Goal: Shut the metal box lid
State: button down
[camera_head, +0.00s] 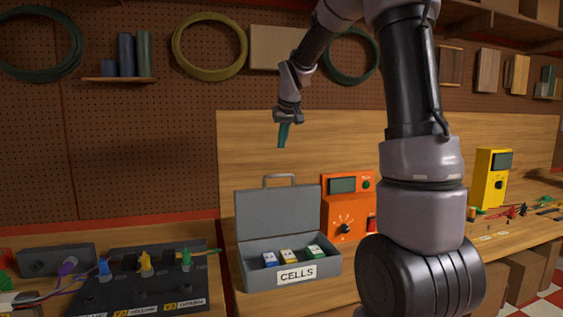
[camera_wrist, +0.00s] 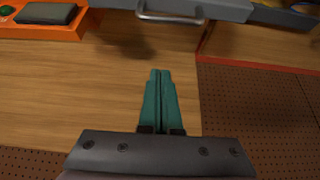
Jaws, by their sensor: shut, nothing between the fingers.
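The grey metal box (camera_head: 328,271), labelled CELLS, stands on the wooden bench in the head view. Its lid (camera_head: 278,215) is open and stands upright at the back, with a handle (camera_head: 280,177) on its top edge. Several battery cells (camera_head: 289,256) lie inside. My gripper (camera_head: 283,135) is above the lid, apart from it, pointing down. In the wrist view my gripper (camera_wrist: 160,72) has its green fingers together with nothing between them. The lid handle (camera_wrist: 170,16) shows at the top of that view, beyond the fingertips.
An orange meter (camera_head: 343,207) stands right of the box; its corner also shows in the wrist view (camera_wrist: 45,22). A dark connector panel (camera_head: 135,290) with coloured plugs lies to the left. A yellow meter (camera_head: 492,178) stands far right. A pegboard wall (camera_head: 120,165) is behind.

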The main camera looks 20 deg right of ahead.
jog(key=shift+w+f, duration=0.15)
jog(key=shift+f, duration=1.35)
jog(key=shift+w+f, duration=0.15)
jog(key=shift+f, duration=1.4)
jog(key=shift+w+f, duration=0.15)
jog(key=shift+f, duration=1.35)
